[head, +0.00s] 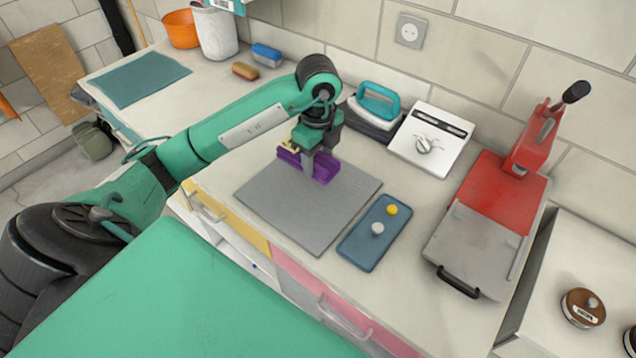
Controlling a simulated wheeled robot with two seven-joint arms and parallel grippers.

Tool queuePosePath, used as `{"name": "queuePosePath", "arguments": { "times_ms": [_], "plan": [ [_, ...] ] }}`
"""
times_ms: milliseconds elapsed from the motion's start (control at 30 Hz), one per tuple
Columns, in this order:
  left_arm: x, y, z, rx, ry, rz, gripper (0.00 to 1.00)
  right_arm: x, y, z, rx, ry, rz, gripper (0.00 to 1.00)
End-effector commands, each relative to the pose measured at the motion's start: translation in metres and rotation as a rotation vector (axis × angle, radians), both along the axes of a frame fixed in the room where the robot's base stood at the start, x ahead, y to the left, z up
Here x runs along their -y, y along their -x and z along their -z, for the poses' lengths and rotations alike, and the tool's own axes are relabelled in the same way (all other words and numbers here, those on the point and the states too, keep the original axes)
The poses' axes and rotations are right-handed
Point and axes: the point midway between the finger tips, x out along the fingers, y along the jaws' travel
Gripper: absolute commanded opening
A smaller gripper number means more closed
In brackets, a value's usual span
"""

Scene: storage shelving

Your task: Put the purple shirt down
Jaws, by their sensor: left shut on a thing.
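The purple shirt (325,170) is a small folded-looking purple piece at the upper part of a grey square mat (300,206). My left gripper (308,166) points down and is shut on the shirt. The fingers and wrist hide part of it. I cannot tell whether the shirt touches the mat or hangs just above it. My right gripper is not in view.
A blue tray (367,246) with a yellow and a grey knob lies right of the mat. Behind are a teal-handled iron (377,104) and a white dial box (430,143). A red press (494,189) stands right. A blue-grey mat (140,79) lies far left.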

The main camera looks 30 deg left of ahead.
Motion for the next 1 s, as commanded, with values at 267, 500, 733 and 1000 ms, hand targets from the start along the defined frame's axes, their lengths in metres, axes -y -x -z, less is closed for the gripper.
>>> {"name": "queuePosePath", "arguments": {
  "times_ms": [267, 500, 733, 1000],
  "plan": [
    [0.0, 0.0, 0.042, -0.001, 0.0, -0.001, 0.28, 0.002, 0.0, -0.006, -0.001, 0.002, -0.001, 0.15],
    [0.0, 0.001, 0.063, -0.003, 0.0, -0.001, 0.28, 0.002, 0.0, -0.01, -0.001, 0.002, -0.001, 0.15],
    [0.0, 0.0, 0.088, 0.0, 0.0, 0.0, 0.28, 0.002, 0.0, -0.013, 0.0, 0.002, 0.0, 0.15],
    [0.0, 0.0, 0.091, 0.0, 0.0, 0.0, 0.28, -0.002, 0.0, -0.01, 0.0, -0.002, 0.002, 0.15]
  ]
}}
